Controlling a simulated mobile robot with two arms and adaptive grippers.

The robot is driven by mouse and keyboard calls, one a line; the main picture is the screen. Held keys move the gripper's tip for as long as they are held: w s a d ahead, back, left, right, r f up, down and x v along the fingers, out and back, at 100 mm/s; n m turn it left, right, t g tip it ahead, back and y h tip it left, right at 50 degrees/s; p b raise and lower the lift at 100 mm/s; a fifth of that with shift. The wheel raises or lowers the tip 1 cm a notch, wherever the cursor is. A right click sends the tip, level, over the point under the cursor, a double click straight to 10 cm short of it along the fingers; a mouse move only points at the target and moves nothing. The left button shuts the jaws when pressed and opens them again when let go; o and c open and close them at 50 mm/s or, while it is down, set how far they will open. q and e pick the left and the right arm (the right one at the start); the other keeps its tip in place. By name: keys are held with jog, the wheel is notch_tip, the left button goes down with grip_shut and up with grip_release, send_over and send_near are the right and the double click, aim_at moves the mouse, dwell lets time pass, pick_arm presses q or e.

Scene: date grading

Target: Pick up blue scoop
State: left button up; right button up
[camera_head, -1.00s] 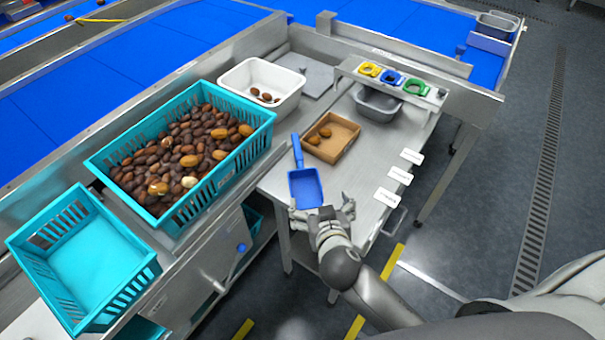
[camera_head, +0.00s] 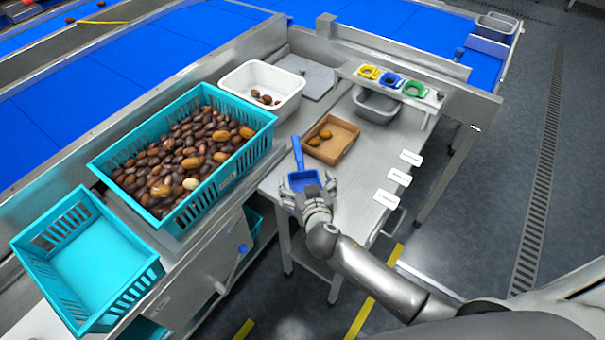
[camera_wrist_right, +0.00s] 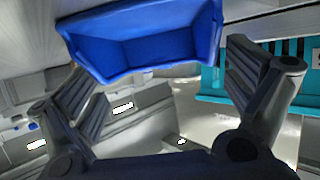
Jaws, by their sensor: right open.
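The blue scoop (camera_head: 303,180) lies on the steel table, its handle (camera_head: 297,150) pointing to the back, beside the cardboard tray. My right gripper (camera_head: 306,187) is open at the near end of the scoop's pan, one finger on each side of the pan's lower part. In the right wrist view the scoop's pan (camera_wrist_right: 143,42) shows at the top, ahead of and between the spread fingers of my right gripper (camera_wrist_right: 172,92). The fingers do not appear closed on it. Part of the pan's near edge is hidden by the gripper in the head view. My left gripper is not in view.
A cardboard tray (camera_head: 347,151) with dates sits right of the scoop. A white tub (camera_head: 295,88), a teal crate of dates (camera_head: 250,150) and an empty teal crate (camera_head: 150,272) are to the left. White labels (camera_head: 399,177) lie along the table's right side.

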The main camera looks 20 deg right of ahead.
aim_at(302, 170)
jog(key=shift+x, duration=1.4)
jog(key=shift+s, duration=0.1)
jog(key=c, duration=1.3)
jog(key=shift+r, duration=0.1)
